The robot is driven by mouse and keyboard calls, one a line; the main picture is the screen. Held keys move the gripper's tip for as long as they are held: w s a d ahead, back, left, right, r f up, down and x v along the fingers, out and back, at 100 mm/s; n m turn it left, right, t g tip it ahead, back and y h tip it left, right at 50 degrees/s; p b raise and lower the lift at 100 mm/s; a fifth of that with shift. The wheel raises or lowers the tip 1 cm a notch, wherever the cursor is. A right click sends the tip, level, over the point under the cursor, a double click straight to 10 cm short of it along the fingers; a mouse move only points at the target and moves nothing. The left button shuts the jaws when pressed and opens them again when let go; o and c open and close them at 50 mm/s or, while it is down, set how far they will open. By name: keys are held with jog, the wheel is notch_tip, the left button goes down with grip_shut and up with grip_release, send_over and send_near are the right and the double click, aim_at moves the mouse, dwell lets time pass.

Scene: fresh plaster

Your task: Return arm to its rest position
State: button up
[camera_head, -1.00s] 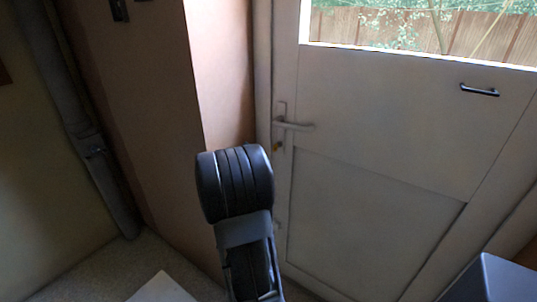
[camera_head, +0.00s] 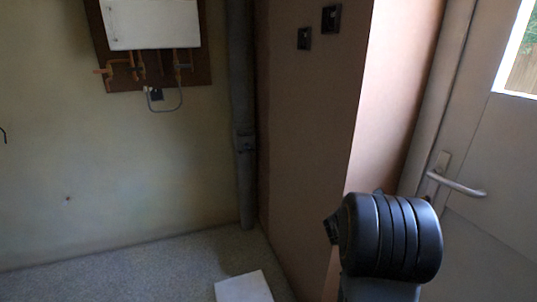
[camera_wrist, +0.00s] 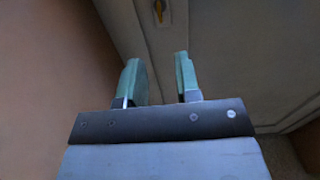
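My arm (camera_head: 392,238) shows at the lower right of the head view as a black ribbed joint in front of the plaster wall corner and the door. My gripper (camera_wrist: 157,62) shows in the wrist view with two green fingers apart and nothing between them. The gripper's fingers cannot be made out in the head view. Beyond the fingers in the wrist view is the pale door (camera_wrist: 220,50) with a brass key in its lock (camera_wrist: 159,10).
The door handle (camera_head: 457,184) is close beside my arm in the head view. A boiler (camera_head: 150,24) with copper pipes hangs on the left wall. A grey pipe (camera_head: 243,120) runs down the corner. A white slab (camera_head: 243,288) lies on the floor; the left floor looks clear.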

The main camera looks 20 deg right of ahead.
jog(key=s+a+f+m+g+y+p, duration=0.4)
jog(key=s+a+m+y, duration=0.45)
jog(key=m, duration=0.45)
jog(key=w+a+r+m+t+y+p, duration=0.1)
jog(key=a+r+t+y+p, duration=0.1)
jog(key=a+r, duration=0.3)
jog(key=a+r+m+t+y+p, duration=0.2)
jog(key=a+r+t+y+p, duration=0.1)
jog(key=a, duration=1)
jog(key=w+a+r+m+t+y+p, duration=0.1)
jog(key=a+r+m+t+y+p, duration=0.1)
jog(key=a+r+y+p, duration=0.2)
jog(key=a+r+p, duration=0.1)
jog(key=a+r, duration=0.2)
jog(key=a, duration=0.3)
jog(key=shift+w+t, duration=0.3)
jog(key=shift+w, duration=0.05)
jog(key=shift+y, duration=0.25)
